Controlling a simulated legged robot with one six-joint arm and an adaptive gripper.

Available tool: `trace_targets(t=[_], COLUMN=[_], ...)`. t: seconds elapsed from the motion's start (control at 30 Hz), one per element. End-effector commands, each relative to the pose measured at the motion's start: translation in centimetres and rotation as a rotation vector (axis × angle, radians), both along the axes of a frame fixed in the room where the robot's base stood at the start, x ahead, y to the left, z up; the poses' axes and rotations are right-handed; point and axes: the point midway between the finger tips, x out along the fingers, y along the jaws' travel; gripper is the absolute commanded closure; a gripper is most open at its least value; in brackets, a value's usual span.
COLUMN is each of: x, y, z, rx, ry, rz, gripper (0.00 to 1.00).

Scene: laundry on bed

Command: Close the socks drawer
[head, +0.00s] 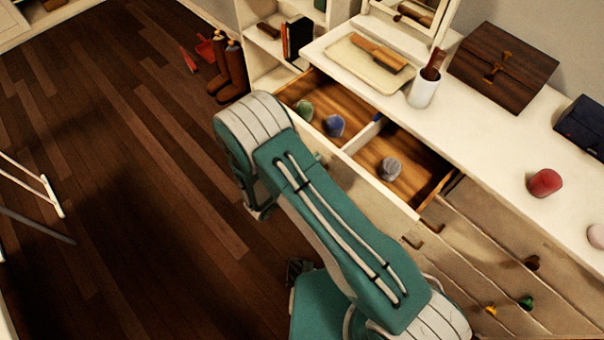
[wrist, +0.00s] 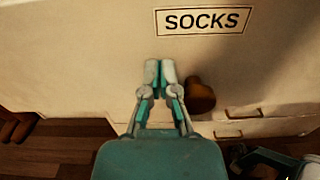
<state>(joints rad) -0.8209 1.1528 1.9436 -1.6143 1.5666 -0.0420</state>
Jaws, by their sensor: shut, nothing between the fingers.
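The socks drawer (head: 384,196) is pulled out from the white dresser in the head view. Inside it are a green rolled sock (head: 303,111), a blue one (head: 334,125) and a grey one (head: 390,168), with a divider between compartments. In the wrist view its front (wrist: 95,60) carries a SOCKS label (wrist: 202,21) and a brown round knob (wrist: 199,95). My gripper (wrist: 160,65) is shut and empty, its tips in front of the drawer face, just left of the knob and below the label. I cannot tell whether the tips touch the face. My arm hides part of the drawer front in the head view.
The dresser top (head: 470,122) holds a tray (head: 365,65), a white cup (head: 424,90), a wooden box (head: 502,58) and a red roll (head: 545,182). Lower drawers have coloured knobs. Brown boots (head: 232,70) stand by the shelf. The wooden floor (head: 120,150) at left is mostly clear.

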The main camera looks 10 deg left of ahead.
Motion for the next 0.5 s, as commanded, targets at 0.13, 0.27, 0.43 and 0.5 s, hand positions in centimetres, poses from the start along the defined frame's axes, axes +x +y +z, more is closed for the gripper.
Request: trace_targets(t=[0.13, 0.27, 0.43, 0.5], x=[3.3, 6.1, 9.5, 10.7], y=[-2.5, -4.8, -7.8, -9.0], z=[-0.1, -0.1, -0.1, -0.1], rx=[-0.004, -0.005, -0.003, -0.001], ry=[0.000, -0.001, -0.002, -0.001], rz=[-0.008, -0.009, -0.006, -0.006], gripper=[1.00, 1.00, 1.00, 1.00])
